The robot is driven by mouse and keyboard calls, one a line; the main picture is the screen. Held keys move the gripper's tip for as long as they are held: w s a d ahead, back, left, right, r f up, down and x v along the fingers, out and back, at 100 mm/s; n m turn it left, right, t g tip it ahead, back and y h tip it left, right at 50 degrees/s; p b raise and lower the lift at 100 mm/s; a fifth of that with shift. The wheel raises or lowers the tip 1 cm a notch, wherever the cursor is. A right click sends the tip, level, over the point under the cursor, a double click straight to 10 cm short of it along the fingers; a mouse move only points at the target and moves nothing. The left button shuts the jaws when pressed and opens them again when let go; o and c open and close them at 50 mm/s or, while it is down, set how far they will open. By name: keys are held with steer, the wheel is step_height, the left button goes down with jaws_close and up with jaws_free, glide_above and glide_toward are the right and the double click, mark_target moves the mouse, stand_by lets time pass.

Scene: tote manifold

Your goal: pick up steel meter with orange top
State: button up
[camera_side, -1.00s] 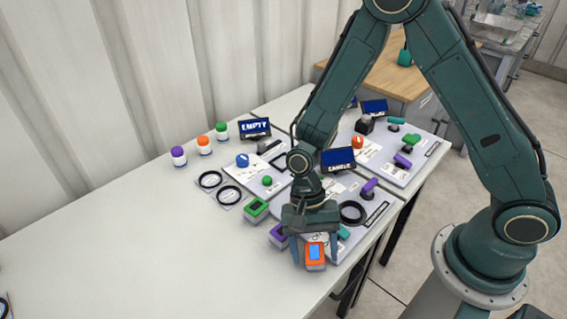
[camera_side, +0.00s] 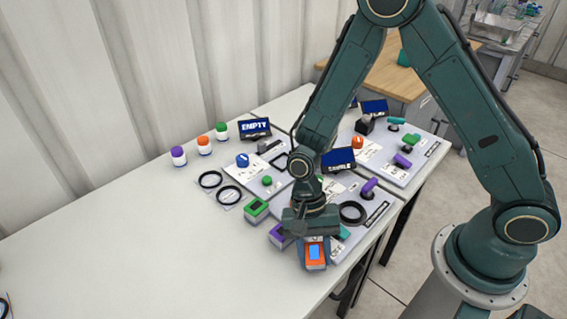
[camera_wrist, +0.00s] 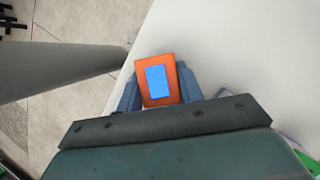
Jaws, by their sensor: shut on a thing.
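The steel meter with the orange top (camera_side: 314,255) is at the front edge of the white table in the side view, upright, with a blue screen on its top. It also shows in the wrist view (camera_wrist: 157,80), between the two fingers. My gripper (camera_side: 315,250) points down over it and is shut on its sides; in the wrist view the gripper (camera_wrist: 158,92) has a finger against each side. I cannot tell whether the meter's base touches the table.
A purple-topped meter (camera_side: 279,235) stands close to the left of the gripper, and a green-topped meter (camera_side: 256,210) is farther back. A panel with a black ring (camera_side: 352,212) lies to the right. The table's left part (camera_side: 130,260) is clear.

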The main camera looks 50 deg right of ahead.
steer(key=shift+r, duration=0.2)
step_height(320, 180, up, 20)
steer(key=shift+f, duration=0.15)
stand_by(0.8)
steer(key=shift+f, duration=0.15)
stand_by(0.4)
steer(key=n+g+h, duration=0.2)
steer(key=n, duration=0.6)
glide_above(315, 249)
step_height(315, 249, down, 10)
steer(key=shift+w+a+f, duration=0.1)
steer(key=shift+w, duration=0.05)
steer(key=shift+f+n, duration=0.8)
steer(key=shift+f, duration=0.3)
steer(key=shift+f, duration=0.15)
steer(key=shift+f, duration=3.2)
steer(key=shift+f, duration=0.25)
